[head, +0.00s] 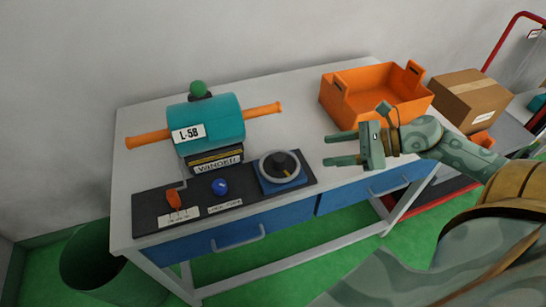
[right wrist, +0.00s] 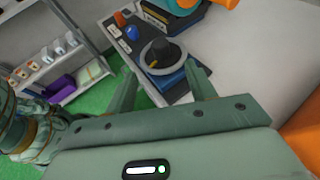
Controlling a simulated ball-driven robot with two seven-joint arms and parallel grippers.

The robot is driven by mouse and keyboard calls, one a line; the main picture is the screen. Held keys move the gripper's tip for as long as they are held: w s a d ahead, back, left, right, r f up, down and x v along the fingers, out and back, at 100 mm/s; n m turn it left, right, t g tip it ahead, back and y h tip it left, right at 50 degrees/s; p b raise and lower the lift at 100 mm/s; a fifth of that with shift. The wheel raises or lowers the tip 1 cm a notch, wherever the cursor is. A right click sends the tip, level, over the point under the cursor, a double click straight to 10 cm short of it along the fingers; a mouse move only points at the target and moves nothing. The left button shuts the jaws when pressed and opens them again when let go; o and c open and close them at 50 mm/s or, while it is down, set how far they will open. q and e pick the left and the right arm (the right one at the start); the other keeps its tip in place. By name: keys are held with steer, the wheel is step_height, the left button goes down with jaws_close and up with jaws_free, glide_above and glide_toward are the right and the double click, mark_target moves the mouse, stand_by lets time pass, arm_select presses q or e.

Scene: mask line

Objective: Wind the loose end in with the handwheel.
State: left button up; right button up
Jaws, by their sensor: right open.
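The winder (head: 213,125) is a teal housing labelled L-58 and WINDER, with an orange roller (head: 262,111) sticking out both sides and a green ball on top. The handwheel (head: 280,168), a grey ring around a black knob, sits on a blue block at the right end of the dark panel. It also shows in the right wrist view (right wrist: 163,54), ahead of and between my fingers. My right gripper (head: 328,149) is open and empty, to the right of the handwheel and apart from it. I cannot make out a loose end. My left gripper is not in view.
The dark panel (head: 155,215) also carries an orange lever (head: 173,199) and a blue knob (head: 220,187). An orange crate (head: 345,110) stands at the table's back right, a cardboard box (head: 468,98) beyond it. The white tabletop (head: 300,125) between winder and crate is clear.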

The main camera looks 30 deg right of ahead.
mark_target(281, 157)
steer(key=b+x, duration=0.3)
steer(key=x, duration=1.3)
steer(key=shift+a+b, duration=0.15)
steer(key=shift+b, duration=0.25)
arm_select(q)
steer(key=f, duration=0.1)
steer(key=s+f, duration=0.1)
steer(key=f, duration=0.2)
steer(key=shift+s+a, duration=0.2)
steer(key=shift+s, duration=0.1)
arm_select(e)
steer(key=shift+c, duration=0.3)
steer(key=c, duration=0.9)
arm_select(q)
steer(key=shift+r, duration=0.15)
